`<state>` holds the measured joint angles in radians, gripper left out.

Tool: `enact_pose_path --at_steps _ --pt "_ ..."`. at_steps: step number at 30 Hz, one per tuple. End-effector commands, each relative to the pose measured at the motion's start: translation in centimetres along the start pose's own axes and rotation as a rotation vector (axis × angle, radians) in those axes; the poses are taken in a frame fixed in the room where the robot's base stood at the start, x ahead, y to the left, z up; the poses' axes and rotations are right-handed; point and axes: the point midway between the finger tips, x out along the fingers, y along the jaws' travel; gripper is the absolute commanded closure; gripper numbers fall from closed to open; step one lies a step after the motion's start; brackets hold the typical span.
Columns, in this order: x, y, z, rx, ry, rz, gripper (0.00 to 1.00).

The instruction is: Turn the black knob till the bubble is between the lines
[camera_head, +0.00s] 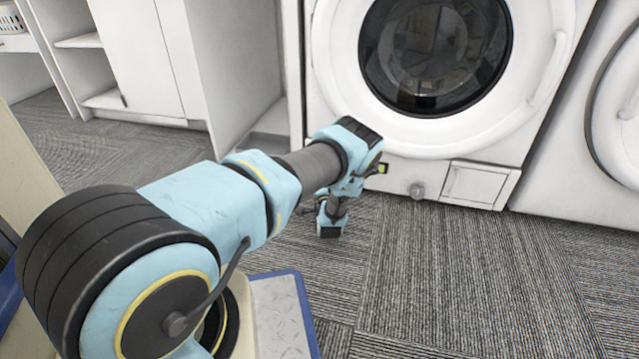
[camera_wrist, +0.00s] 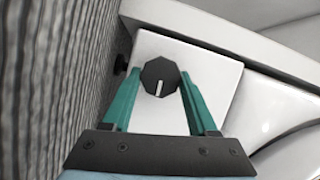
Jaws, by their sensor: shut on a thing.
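The black knob (camera_wrist: 160,72) is in the wrist view, octagonal with a white pointer line toward the bottom of the picture. It sits on a pale square panel (camera_wrist: 205,62). My gripper (camera_wrist: 159,82) has its two teal fingers on either side of the knob and is shut on it. In the head view my arm hides the knob and most of my gripper. A small yellow-green patch (camera_head: 383,168), which looks like the level's vial, shows beside my wrist at the washer's lower left. No bubble or lines can be made out.
A white washing machine (camera_head: 545,90) stands ahead, with a grey round fitting (camera_head: 416,190) and a small hatch (camera_head: 476,184) low on its front. Another machine (camera_head: 615,130) is at the right. White cabinets (camera_head: 135,55) stand at the left. The grey carpet (camera_head: 470,270) in front is clear.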

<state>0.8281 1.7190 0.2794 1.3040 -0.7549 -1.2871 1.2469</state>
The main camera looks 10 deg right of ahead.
Motion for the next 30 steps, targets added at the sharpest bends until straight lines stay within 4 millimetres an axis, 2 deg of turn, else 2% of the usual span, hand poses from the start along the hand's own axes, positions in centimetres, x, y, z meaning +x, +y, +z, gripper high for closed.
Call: enact_pose_path --at_steps 17,18,25,30 --pt "-0.01 -0.04 0.17 0.032 0.000 -0.014 0.97" --pt "-0.01 -0.04 0.18 0.032 0.000 -0.014 0.39" --pt "-0.01 0.00 0.10 0.031 0.001 -0.012 0.13" --pt "-0.01 0.02 0.06 0.031 0.001 -0.012 0.12"
